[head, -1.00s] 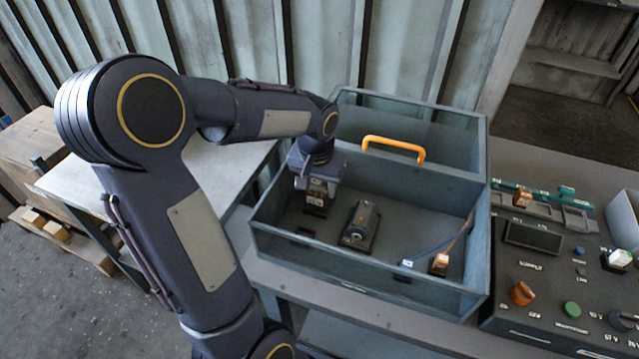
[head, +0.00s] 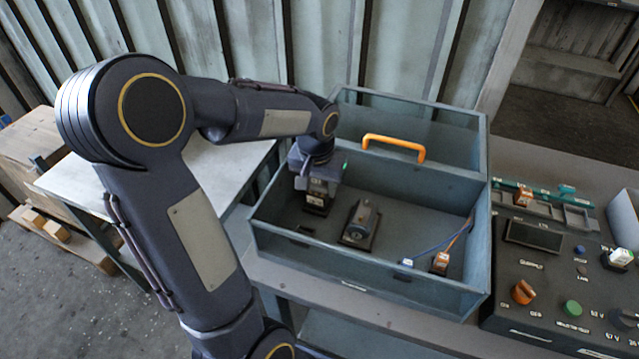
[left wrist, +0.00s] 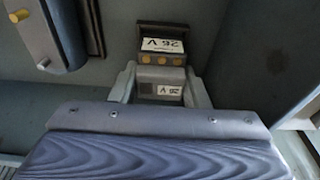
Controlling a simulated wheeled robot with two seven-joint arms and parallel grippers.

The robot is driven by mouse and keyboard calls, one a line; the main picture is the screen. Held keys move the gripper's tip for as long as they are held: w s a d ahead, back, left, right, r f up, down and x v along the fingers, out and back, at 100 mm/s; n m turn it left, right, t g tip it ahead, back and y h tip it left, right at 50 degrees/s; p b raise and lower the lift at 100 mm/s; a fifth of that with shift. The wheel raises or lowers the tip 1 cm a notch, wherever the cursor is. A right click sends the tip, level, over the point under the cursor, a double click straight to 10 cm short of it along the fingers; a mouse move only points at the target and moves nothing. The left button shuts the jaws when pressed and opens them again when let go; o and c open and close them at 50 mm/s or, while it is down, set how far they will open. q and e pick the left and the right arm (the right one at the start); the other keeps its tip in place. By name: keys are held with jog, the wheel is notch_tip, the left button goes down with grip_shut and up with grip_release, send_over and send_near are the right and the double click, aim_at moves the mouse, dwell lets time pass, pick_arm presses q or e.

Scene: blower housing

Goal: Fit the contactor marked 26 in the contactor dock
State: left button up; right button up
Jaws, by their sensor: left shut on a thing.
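The contactor (head: 317,197) is a small block with brass-coloured terminals and a white label reading 26 V. In the left wrist view the contactor (left wrist: 162,60) sits between the fingers, its label upside down. My left gripper (head: 318,184) is shut on it, inside the left part of the open blue-grey housing. It also shows in the left wrist view (left wrist: 160,88). The contactor stands upright over a dark dock-like base (head: 315,210) on the housing floor. I cannot tell whether it is fully seated there. My right gripper is not in view.
An orange-topped part (head: 440,262) with wires stands farther right in the housing. The housing walls (head: 350,275) surround the gripper. A control panel (head: 550,290) with knobs is at right.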

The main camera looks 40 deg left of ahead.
pick_arm(q)
jog(key=shift+f+b, duration=0.75)
jog(key=shift+f, duration=0.15)
jog(key=o, duration=1)
jog(key=r, duration=0.5)
jog(key=s+r, duration=0.1)
jog(key=r, duration=0.1)
jog(key=shift+s+d+r, duration=0.1)
jog(key=shift+d+r, duration=0.1)
jog(key=shift+r, duration=0.2)
